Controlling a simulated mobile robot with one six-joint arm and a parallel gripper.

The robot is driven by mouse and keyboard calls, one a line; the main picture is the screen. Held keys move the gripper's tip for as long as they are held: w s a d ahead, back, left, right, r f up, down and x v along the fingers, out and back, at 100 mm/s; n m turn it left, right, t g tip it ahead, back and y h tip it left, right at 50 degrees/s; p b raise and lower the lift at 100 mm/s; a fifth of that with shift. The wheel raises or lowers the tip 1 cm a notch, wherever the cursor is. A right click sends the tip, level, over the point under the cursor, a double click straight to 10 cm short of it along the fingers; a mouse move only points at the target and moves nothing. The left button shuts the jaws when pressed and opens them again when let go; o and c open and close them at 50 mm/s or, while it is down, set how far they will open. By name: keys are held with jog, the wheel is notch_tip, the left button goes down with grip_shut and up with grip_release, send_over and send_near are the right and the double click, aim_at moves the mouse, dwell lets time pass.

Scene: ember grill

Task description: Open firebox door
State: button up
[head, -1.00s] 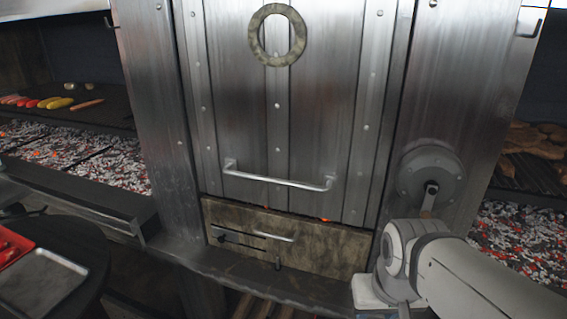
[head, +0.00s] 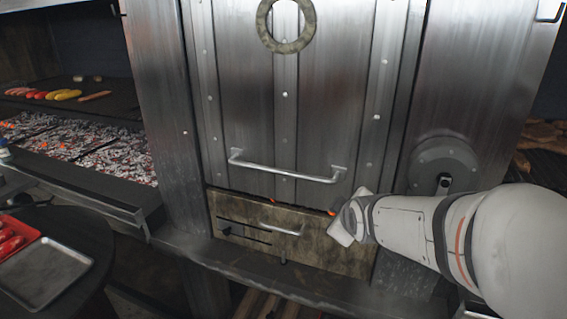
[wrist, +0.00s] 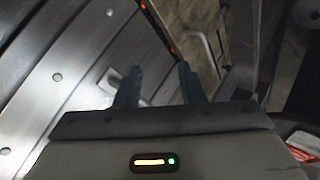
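The tall riveted steel door (head: 240,100) stands in the middle of the head view and looks closed. Its horizontal bar handle (head: 285,175) runs across the lower part. Below is a brownish panel (head: 305,250) with a small handle (head: 281,229). In the head view my gripper end is beside the right end of the bar handle, its fingers not clear. In the wrist view my gripper (wrist: 159,67) is open, with two dark fingers apart. Part of the bar handle (wrist: 146,102) shows near the left finger, partly hidden. I cannot tell whether they touch.
A ledge (head: 260,273) runs below the panel. A round grey fitting (head: 443,160) is on the wall to the right. A coal grill (head: 90,150) with food above lies left. A round dark table (head: 85,255) with a metal tray (head: 45,272) stands at front left.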

aim_at(281, 173)
jog(key=w+a+r+n+t+y, duration=0.1)
jog(key=w+a+n+y, duration=0.1)
jog(key=w+a+n, duration=0.1)
jog(key=w+a+r+n+t+y+b, duration=0.1)
jog(key=w+a+n+t+y, duration=0.1)
jog(key=w+a+n, duration=0.1)
jog(key=w+a+r+n+t+y, duration=0.1)
jog(key=w+a+n+y, duration=0.1)
jog(key=a+n, duration=0.3)
jog(key=shift+w+a, duration=0.25)
jog(key=shift+w, duration=0.2)
jog(key=x, duration=0.3)
jog(key=p+x, duration=0.1)
jog(key=x, duration=0.3)
jog(key=shift+w+a+r, duration=0.15)
jog(key=shift+w+r, duration=0.05)
grip_shut()
